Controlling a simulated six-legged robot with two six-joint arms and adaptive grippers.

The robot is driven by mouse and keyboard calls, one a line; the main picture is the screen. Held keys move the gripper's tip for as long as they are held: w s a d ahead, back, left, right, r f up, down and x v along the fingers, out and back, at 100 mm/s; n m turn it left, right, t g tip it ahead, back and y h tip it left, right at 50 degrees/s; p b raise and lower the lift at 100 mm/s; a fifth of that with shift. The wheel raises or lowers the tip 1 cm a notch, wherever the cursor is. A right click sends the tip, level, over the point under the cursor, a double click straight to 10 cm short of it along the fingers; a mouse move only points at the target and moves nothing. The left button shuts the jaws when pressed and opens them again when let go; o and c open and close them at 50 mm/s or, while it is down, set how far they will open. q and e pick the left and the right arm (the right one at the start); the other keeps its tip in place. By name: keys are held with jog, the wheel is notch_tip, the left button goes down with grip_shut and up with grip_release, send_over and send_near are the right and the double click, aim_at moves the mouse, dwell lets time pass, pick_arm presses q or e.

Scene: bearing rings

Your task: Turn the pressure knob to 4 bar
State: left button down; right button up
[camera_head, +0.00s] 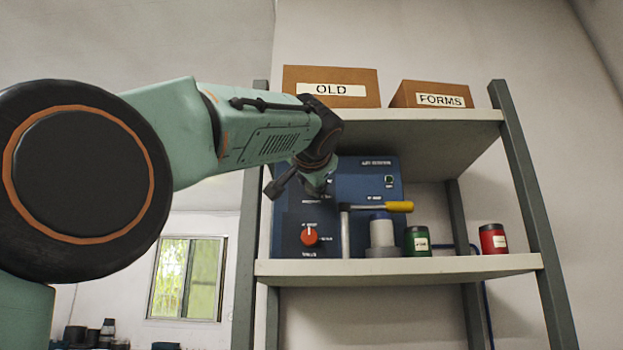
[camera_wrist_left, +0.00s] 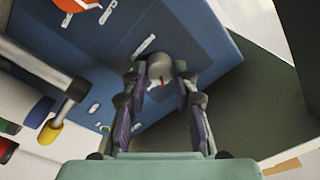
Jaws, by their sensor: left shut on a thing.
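A blue control panel (camera_head: 290,215) stands on the shelf, and its face also shows in the wrist view (camera_wrist_left: 200,40). My left gripper (camera_head: 312,185) is at the upper left part of the panel. In the wrist view, the left gripper's fingers (camera_wrist_left: 162,88) are closed on either side of a grey knob (camera_wrist_left: 160,66) with a small red mark. The gripper and wrist hide this knob in the head view. The printed scale is too small to read. An orange-red knob (camera_head: 310,236) sits lower on the panel, away from the gripper. My right gripper is not in view.
On the shelf board (camera_head: 400,268) stand a yellow-handled lever press (camera_head: 398,206), a green can (camera_head: 417,241) and a red can (camera_head: 493,239). Two brown boxes marked OLD (camera_head: 331,88) and FORMS (camera_head: 430,94) sit on the upper board. Grey posts (camera_head: 533,210) frame the shelf.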

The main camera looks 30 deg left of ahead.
pick_arm(q)
jog(key=m, duration=0.2)
jog(key=shift+m, duration=1.8)
jog(key=c, duration=1)
grip_release()
jog(key=shift+a, duration=0.1)
jog(key=shift+c, duration=0.2)
